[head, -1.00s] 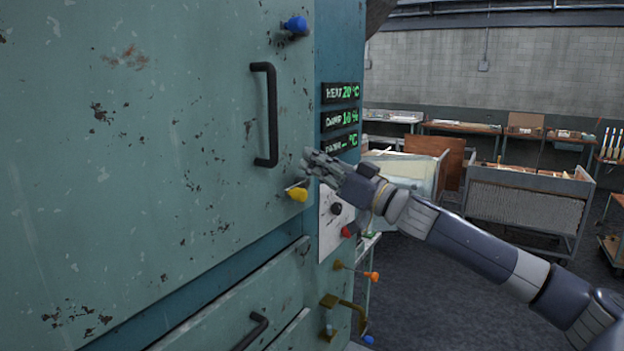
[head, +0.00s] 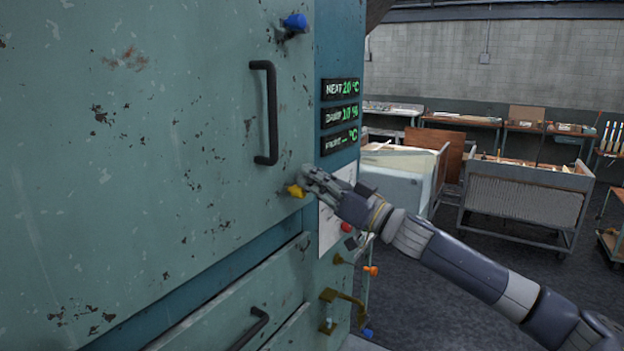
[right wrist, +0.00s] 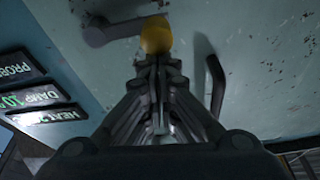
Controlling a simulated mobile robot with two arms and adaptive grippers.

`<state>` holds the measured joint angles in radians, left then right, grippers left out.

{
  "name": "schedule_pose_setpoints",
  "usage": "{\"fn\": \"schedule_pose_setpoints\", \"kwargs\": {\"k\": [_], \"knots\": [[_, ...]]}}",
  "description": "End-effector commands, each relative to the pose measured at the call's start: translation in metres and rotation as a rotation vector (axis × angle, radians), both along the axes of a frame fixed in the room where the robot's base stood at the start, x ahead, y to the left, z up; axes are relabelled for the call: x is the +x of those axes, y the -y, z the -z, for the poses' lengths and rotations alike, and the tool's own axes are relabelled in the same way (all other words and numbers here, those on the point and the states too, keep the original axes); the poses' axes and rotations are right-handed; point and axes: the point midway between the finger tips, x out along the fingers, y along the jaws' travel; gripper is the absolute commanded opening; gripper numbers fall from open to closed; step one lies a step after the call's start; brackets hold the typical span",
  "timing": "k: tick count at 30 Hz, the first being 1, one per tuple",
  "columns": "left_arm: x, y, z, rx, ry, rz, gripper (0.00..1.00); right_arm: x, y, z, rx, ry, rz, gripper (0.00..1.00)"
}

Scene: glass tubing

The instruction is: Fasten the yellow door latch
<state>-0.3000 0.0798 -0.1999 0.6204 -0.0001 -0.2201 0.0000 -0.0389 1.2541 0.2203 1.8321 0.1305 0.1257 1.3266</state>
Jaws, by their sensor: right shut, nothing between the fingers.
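The yellow latch knob (head: 295,190) sits at the lower right corner of the teal door (head: 150,140), near the door's edge. My right gripper (head: 308,174) is shut and empty, with its fingertips just above and to the right of the knob. In the right wrist view the yellow knob (right wrist: 156,36) lies right beyond the closed fingertips (right wrist: 158,62), on a grey lever (right wrist: 112,28). I cannot tell whether the fingertips touch the knob. My left gripper is not in view.
A black door handle (head: 268,112) and a blue knob (head: 295,23) are above. Display panels (head: 340,115) are right of the door. Carts (head: 525,200) stand farther back.

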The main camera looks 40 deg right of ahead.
Motion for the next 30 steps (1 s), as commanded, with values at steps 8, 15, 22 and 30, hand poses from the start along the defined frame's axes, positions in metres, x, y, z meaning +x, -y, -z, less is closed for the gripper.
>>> {"fn": "schedule_pose_setpoints", "kwargs": {"k": [8,15,22,30], "knots": [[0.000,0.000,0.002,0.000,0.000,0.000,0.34,0.000,-0.001,0.003,-0.036,0.012,0.000,0.00],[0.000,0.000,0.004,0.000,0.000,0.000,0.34,-0.001,-0.002,0.007,-0.077,0.027,0.000,0.00],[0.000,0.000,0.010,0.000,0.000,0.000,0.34,-0.001,-0.004,0.017,-0.188,0.065,0.001,0.00],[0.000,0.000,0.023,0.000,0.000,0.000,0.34,-0.002,-0.006,0.036,-0.422,0.148,0.001,0.00]]}}
